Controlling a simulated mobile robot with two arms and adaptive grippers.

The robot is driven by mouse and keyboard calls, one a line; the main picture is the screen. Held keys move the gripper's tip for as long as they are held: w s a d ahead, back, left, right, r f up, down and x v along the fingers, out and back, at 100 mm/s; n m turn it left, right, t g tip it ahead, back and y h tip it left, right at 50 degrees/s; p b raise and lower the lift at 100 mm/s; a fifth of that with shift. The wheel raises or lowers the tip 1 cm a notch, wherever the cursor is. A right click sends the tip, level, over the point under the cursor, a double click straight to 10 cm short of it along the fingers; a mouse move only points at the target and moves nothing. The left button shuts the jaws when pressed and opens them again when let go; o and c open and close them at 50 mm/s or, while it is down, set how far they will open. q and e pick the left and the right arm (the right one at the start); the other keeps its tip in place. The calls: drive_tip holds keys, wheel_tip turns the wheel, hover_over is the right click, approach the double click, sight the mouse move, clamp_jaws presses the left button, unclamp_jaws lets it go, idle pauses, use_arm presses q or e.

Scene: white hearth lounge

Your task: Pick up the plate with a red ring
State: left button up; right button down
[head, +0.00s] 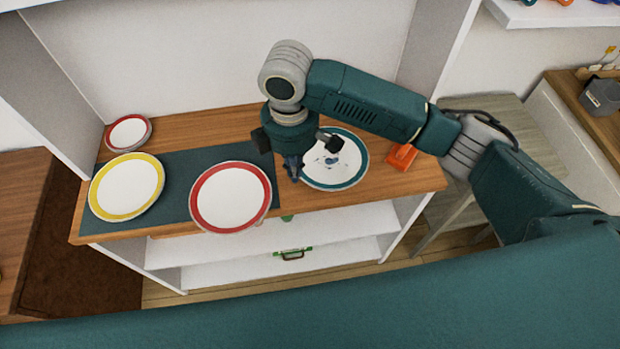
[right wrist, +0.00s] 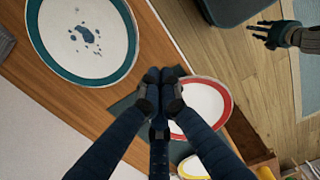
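The plate with a red ring (head: 231,198) is white and lies at the front of the dark mat, its near edge reaching past the shelf top's front edge. In the right wrist view the red-ringed plate (right wrist: 209,104) shows beyond my fingers, which hide part of it. My right gripper (head: 293,170) is right of this plate, between it and a teal-ringed plate (head: 350,170), apart from the red one. Its fingertips are together with nothing between them in the right wrist view (right wrist: 161,78). My left gripper (right wrist: 268,35) shows only there, off over the floor, fingers spread and empty.
A yellow-ringed plate (head: 127,187) lies left on the mat (head: 180,170). A smaller red-rimmed dish (head: 128,133) sits at the back left corner. An orange object (head: 402,157) lies right of the teal-ringed plate, which has blue spots. White walls stand behind and left.

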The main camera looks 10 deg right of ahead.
sight(271, 199)
drive_tip(key=f, duration=0.4)
drive_tip(key=shift+a+f+p, duration=0.25)
drive_tip(key=shift+f+p, duration=0.05)
drive_tip(key=shift+p, duration=0.1)
drive_tip(key=f, duration=0.5)
drive_tip(key=shift+d+f+p, duration=0.1)
drive_tip(key=shift+d+p, duration=0.1)
drive_tip(key=shift+p, duration=0.2)
drive_tip(key=a, duration=0.2)
drive_tip(key=a+p, duration=0.1)
drive_tip(key=shift+w+a+r, duration=0.2)
drive_tip(key=shift+w+a, duration=0.05)
drive_tip(key=shift+a, duration=0.3)
use_arm(q)
drive_tip(key=shift+w+a+r, duration=0.1)
drive_tip(key=shift+a+r, duration=0.25)
drive_tip(key=shift+r, duration=0.4)
drive_tip(key=shift+a+r, duration=0.3)
drive_tip(key=shift+r, duration=0.4)
use_arm(e)
drive_tip(key=shift+a+p, duration=0.3)
drive_tip(key=shift+a, duration=0.7)
use_arm(q)
drive_tip(key=shift+r, duration=0.15)
use_arm(e)
drive_tip(key=shift+w+a+f, duration=0.1)
